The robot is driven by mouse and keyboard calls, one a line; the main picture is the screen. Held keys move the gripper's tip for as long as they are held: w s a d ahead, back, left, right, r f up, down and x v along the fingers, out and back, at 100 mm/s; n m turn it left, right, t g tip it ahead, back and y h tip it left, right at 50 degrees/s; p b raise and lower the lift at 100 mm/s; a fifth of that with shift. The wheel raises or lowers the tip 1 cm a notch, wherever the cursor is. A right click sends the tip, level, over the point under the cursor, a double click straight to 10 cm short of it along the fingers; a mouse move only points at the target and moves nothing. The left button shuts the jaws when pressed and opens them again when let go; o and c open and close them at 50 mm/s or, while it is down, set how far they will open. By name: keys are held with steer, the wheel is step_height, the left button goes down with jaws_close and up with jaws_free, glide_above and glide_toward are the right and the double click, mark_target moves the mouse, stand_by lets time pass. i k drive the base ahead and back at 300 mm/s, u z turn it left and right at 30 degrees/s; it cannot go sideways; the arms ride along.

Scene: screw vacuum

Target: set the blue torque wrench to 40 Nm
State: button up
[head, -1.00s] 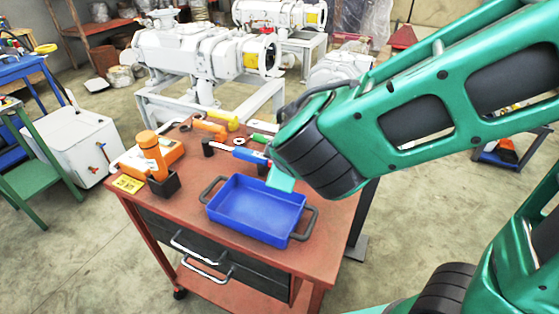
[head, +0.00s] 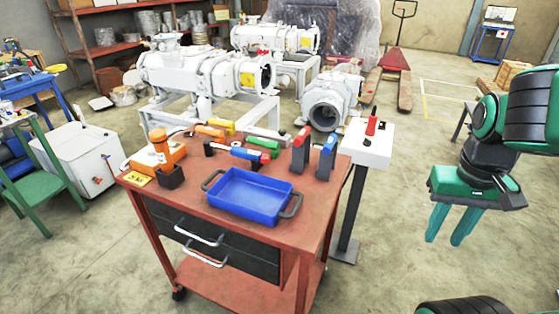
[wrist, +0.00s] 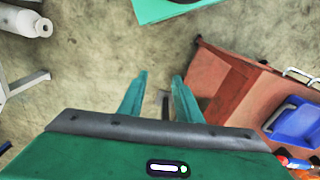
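The blue torque wrench (head: 247,153) lies on the red cart top behind the blue tray. Its handle is blue with a red part at the right end, and a dark head points left. Its scale is too small to read. A blue and red piece at the right edge of the wrist view (wrist: 297,163) may be the same wrench. My gripper (head: 446,240) hangs at the right in the head view, well clear of the cart, pointing down. In the wrist view its two fingers (wrist: 160,82) are apart with nothing between them.
The blue tray (head: 245,196) fills the cart's front middle. Red (head: 301,151) and blue (head: 327,157) upright pieces stand at the right, an orange device (head: 158,152) at the left. Green (head: 263,143) and yellow (head: 221,124) handles lie behind. A white pedestal (head: 368,147) stands beside the cart.

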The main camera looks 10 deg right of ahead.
mark_target(264, 159)
steer(key=u, duration=0.3)
steer(key=k, duration=1.1)
steer(key=z, duration=0.7)
steer(key=i, duration=1.45)
